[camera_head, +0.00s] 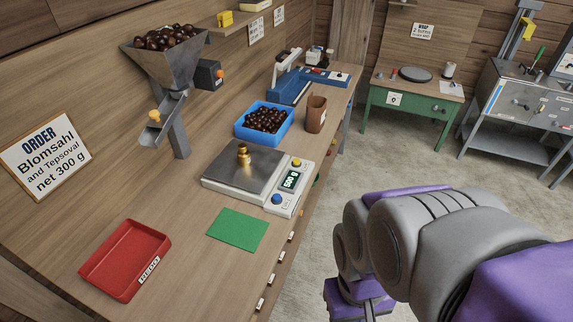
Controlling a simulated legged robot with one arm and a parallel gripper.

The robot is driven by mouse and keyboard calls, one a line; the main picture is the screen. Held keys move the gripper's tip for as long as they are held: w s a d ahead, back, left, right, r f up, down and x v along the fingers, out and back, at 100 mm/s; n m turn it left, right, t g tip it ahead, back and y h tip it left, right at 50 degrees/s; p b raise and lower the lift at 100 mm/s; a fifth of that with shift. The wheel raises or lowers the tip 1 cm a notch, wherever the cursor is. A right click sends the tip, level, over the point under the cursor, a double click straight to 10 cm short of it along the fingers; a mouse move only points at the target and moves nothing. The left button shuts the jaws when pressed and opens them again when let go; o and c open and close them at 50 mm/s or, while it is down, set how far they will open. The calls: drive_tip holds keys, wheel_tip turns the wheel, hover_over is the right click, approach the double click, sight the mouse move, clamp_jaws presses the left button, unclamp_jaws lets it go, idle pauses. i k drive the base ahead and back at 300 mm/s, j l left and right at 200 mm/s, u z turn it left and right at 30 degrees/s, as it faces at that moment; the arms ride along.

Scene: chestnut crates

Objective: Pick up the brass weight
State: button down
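The brass weight (243,154) is a small gold-coloured knobbed piece. It stands upright on the grey metal plate of the white scale (279,208) on the wooden workbench. The scale's display appears to read 500 g. Grey and purple parts of my arm fill the lower right, over the floor and apart from the weight. I cannot make out my gripper's fingers in this view. Nothing covers the weight.
A green mat (238,230) and a red tray (124,262) lie in front of the scale. A blue crate of chestnuts (252,139) and a brown cup (316,114) stand behind it. A hopper (166,66) rises at the back left. Bare bench lies between tray and mat.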

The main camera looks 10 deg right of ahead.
sight(244, 156)
drive_tip(key=i+l+u, duration=0.8)
drive_tip(key=k+j, duration=0.05)
drive_tip(key=j, duration=0.05)
